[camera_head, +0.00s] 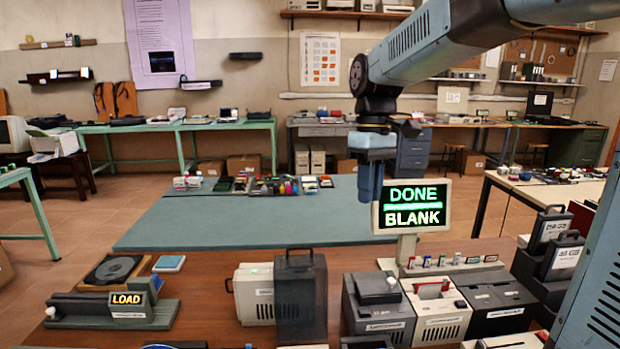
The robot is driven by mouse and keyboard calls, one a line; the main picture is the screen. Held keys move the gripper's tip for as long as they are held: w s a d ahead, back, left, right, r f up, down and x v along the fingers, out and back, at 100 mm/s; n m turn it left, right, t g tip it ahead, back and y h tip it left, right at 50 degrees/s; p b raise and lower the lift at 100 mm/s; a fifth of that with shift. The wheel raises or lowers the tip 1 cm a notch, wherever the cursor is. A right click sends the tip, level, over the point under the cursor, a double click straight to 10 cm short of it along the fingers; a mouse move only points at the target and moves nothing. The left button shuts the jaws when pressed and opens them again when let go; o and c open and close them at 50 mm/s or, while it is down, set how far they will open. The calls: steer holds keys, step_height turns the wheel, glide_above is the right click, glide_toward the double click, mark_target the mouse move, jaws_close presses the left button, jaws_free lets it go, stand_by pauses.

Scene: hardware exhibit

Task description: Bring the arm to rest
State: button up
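My arm (440,45) reaches in from the upper right, and its wrist hangs down near the middle of the view. My gripper (370,188) points down, with its blue finger part just left of the lit sign. It is seen from the side, so I cannot tell whether its fingers are apart. No held object shows. The small screen (412,206) on a stand reads "DONE" and "BLANK" in green and white. The gripper slightly overlaps the screen's left edge in the view.
The brown table (215,290) in front holds a device with a lit "LOAD" label (127,299), a dark case (301,296) and several grey boxes. A teal mat (200,228) lies beyond, mostly clear, with small coloured items (270,186) at its back. Black cases (548,230) stand at right.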

steer(key=s+d+f+m+t, duration=0.2)
steer(key=s+d+m+t, duration=0.5)
steer(key=s+d, duration=0.5)
steer(key=s+m, duration=0.1)
steer(key=s, duration=0.1)
steer(key=shift+s+f+m+t, duration=0.3)
steer(key=shift+s, duration=0.1)
